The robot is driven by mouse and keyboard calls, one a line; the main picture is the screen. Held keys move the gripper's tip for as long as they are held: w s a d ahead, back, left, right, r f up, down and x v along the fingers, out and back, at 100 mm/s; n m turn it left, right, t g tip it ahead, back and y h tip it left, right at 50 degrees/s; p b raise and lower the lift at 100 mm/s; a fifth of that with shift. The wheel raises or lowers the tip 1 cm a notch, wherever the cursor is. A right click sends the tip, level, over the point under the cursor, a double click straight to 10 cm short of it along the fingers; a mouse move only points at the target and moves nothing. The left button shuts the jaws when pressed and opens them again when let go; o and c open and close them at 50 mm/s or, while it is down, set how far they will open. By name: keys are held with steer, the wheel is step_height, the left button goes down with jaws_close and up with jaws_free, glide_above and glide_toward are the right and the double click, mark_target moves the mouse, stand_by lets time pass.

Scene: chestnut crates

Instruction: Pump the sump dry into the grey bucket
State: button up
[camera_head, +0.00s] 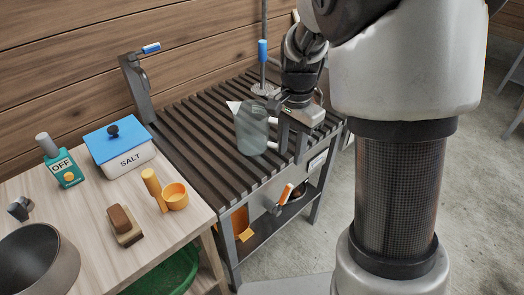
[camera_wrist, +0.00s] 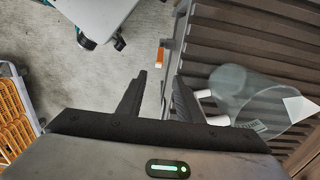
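My gripper (camera_head: 291,146) is over the front right edge of the dark slatted bench (camera_head: 190,128). Its two fingers stand apart with a gap between them in the wrist view (camera_wrist: 158,92). A clear jug (camera_head: 251,130) with a white handle stands on the slats just left of my gripper; it also shows in the wrist view (camera_wrist: 240,92), its handle beside one finger. I cannot tell whether they touch. A grey post with a blue-gripped lever (camera_head: 139,86) stands at the bench's back left. An upright rod with a blue sleeve (camera_head: 262,50) stands behind the jug. I cannot make out a sump or certain grey bucket.
Yellow crates (camera_wrist: 15,115) stand at left.

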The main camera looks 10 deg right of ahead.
mark_target(287, 189)
step_height(287, 189, down, 18)
steer(key=b, duration=0.5)
steer(key=shift+r, duration=0.15)
steer(key=shift+c, duration=0.2)
jaws_close()
